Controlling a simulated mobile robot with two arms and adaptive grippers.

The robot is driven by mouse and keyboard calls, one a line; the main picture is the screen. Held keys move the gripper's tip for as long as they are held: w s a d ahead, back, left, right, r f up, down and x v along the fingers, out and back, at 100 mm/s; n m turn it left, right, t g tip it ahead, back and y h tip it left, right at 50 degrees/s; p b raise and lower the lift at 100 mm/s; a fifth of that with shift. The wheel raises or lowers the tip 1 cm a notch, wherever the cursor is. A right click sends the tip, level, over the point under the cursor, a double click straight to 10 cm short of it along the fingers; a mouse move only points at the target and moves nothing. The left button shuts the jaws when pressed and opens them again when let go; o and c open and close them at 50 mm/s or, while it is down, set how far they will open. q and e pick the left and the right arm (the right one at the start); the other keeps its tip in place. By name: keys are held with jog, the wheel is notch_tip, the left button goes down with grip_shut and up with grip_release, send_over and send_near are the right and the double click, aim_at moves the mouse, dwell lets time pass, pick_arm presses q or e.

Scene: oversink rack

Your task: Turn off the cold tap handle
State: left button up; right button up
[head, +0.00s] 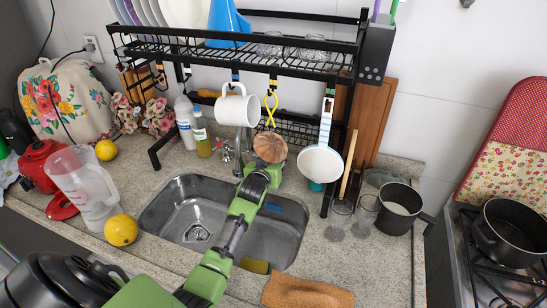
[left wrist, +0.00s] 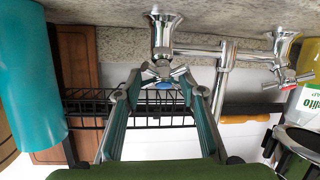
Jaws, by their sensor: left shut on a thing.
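The cold tap handle (left wrist: 165,74) is a small chrome cross with a blue mark, seen in the left wrist view below its chrome valve body. My left gripper (left wrist: 163,78) has its two green fingers around this handle, one on each side, and is shut on it. In the head view my left gripper (head: 262,172) reaches over the sink to the back wall side, and it hides the cold handle there. The hot tap handle (left wrist: 288,78), with a red mark, sits to the right in the wrist view; it also shows in the head view (head: 225,152). My right gripper is not in view.
A black rack (head: 240,60) stands over the sink (head: 170,212). Bottles (head: 187,122) stand left of the tap.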

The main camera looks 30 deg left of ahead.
dwell(0.3)
pick_arm(q)
jog(key=o, duration=0.8)
jog(key=shift+c, duration=0.2)
jog(key=o, duration=0.4)
jog(key=shift+w, duration=0.1)
jog(key=shift+c, duration=0.2)
jog(key=shift+w, duration=0.1)
jog(key=v, duration=1.2)
